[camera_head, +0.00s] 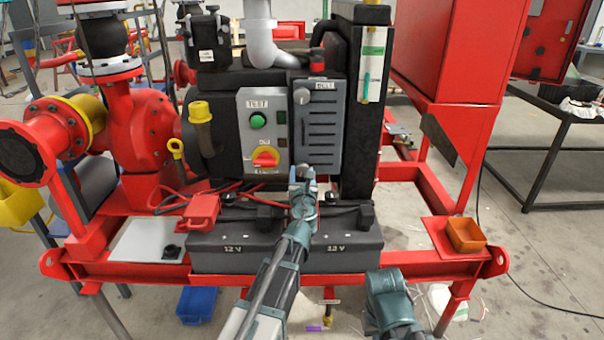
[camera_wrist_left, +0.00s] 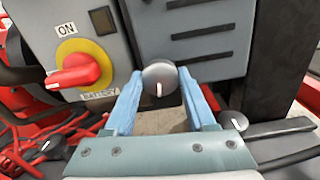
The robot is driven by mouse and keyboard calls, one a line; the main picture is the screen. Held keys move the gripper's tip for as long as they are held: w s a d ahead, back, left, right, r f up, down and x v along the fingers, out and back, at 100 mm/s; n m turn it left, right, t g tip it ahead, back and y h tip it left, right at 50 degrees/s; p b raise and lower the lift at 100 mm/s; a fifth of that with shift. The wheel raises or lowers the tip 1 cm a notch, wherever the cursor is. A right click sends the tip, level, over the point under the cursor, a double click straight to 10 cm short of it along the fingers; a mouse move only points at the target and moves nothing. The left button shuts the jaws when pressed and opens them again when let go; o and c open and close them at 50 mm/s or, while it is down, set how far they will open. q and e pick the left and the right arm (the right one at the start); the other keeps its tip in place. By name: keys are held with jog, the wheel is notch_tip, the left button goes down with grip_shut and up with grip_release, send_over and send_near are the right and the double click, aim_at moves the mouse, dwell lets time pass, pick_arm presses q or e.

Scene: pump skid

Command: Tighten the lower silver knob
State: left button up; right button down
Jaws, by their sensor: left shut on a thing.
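The lower silver knob (camera_wrist_left: 160,78) is round with a white pointer line aimed down. It sits at the bottom of the grey slotted panel (camera_head: 318,125). My left gripper (camera_head: 303,178) reaches up to this panel's bottom edge and mostly covers the knob in the head view. In the left wrist view, the blue fingers (camera_wrist_left: 161,88) stand on either side of the knob, shut on it. The upper silver knob (camera_head: 301,96) sits near the panel's top left, clear of the gripper. My right gripper is not in view; only a teal part of my right arm shows at the bottom.
Left of the panel is a grey switch box with a green button (camera_head: 258,120) and a red rotary switch (camera_head: 265,157). Two black 12 V batteries (camera_head: 230,250) lie below on the red frame (camera_head: 140,270). An orange bin (camera_head: 466,236) stands at right.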

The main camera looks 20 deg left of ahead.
pick_arm(q)
jog(key=shift+c, duration=1.1)
jog(key=shift+n, duration=0.7)
grip_shut()
jog(key=o, duration=1.4)
grip_release()
jog(key=shift+c, duration=0.2)
